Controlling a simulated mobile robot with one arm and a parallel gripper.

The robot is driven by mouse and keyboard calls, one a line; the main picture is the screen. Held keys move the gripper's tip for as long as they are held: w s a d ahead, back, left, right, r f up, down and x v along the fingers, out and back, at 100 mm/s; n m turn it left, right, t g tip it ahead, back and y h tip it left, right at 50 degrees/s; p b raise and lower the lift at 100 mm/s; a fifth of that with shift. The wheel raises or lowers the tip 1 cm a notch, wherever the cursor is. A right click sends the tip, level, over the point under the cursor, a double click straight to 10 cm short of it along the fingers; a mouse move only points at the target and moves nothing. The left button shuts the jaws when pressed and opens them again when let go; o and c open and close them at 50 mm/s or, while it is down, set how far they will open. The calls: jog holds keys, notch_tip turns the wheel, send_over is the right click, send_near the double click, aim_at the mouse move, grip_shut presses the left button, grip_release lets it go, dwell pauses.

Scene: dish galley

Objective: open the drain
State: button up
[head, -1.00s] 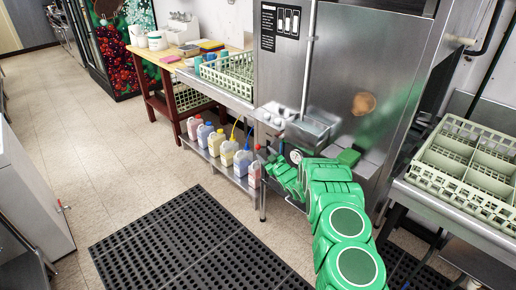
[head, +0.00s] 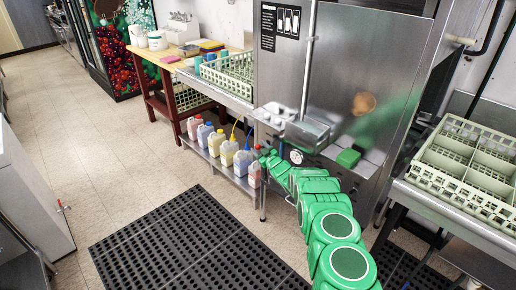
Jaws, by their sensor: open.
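The steel dish machine (head: 360,60) stands in the middle of the head view. Its lower front carries a round white dial (head: 296,157). My green arm reaches up from the bottom right to this lower front. My gripper (head: 266,157) is open at the machine's lower left, just left of the dial and close to the bottles. No drain handle can be made out clearly; my gripper and arm cover part of that area. I cannot tell whether the gripper touches anything.
Several coloured bottles (head: 225,152) stand on a low shelf left of my gripper. A crate (head: 468,165) sits on the right counter, another (head: 232,72) on the left one. A black floor mat (head: 185,245) lies in front. The tiled floor at left is clear.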

jog(key=shift+x, duration=0.8)
jog(key=shift+s+a, duration=0.1)
grip_shut()
